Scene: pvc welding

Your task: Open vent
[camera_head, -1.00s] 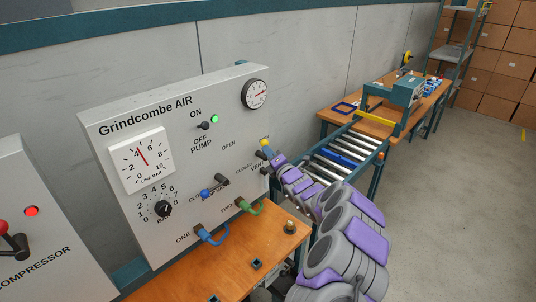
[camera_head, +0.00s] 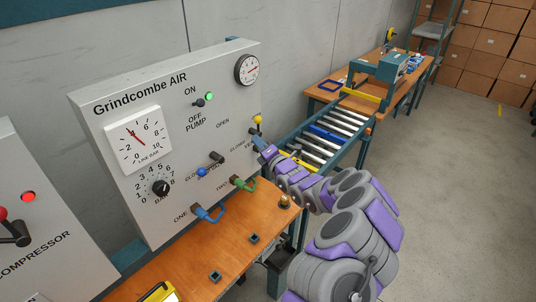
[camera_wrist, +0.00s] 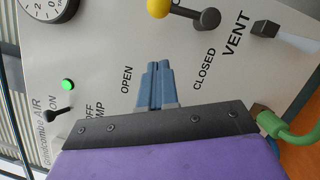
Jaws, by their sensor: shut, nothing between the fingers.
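The vent valve has a yellow ball knob (camera_head: 258,119) at the right edge of the grey panel; the knob also shows at the top of the wrist view (camera_wrist: 158,8). Its arm runs from the dark pivot (camera_wrist: 207,18) up the panel, so the knob is toward the OPEN (camera_wrist: 126,80) side rather than the CLOSED (camera_wrist: 204,70) side. The VENT label (camera_wrist: 236,33) is below the pivot. My gripper (camera_head: 263,147) is below the knob, in front of the panel, its blue fingers shut and empty. In the wrist view the fingers (camera_wrist: 158,84) are apart from the knob.
A wooden bench (camera_head: 190,262) is below. A roller conveyor (camera_head: 325,135) stands behind my arm.

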